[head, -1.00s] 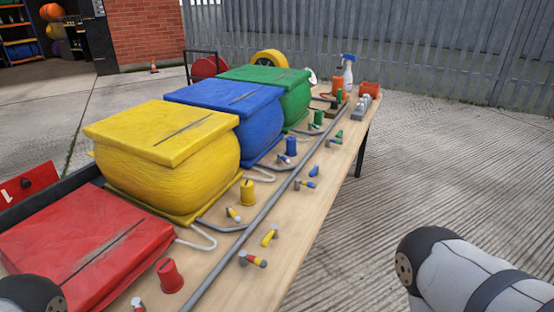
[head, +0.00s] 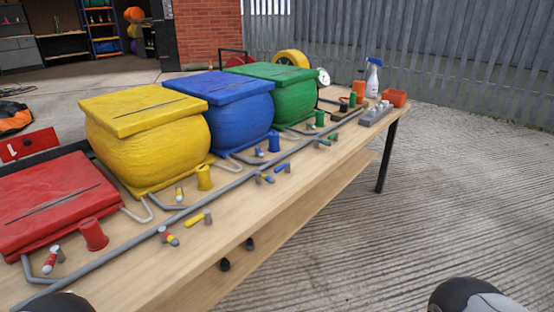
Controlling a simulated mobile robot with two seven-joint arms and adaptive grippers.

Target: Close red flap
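A low, flat red inflatable (head: 55,205) with a dark slit across its top lies at the left end of the wooden table. A red cylinder (head: 93,234) stands on the table in front of it. A small red-and-white handle (head: 49,260) sits by a grey pipe near the front left, and a red-and-yellow handle (head: 168,237) sits further right. A red panel (head: 28,144) with a black spot stands behind. I cannot tell which red part is the flap. Neither gripper shows; only parts of my arms show at the bottom edge.
Plump yellow (head: 145,142), blue (head: 222,108) and green (head: 285,94) inflatables line the table (head: 230,225). A grey pipe (head: 245,180) runs along it. The concrete (head: 440,190) at right is clear.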

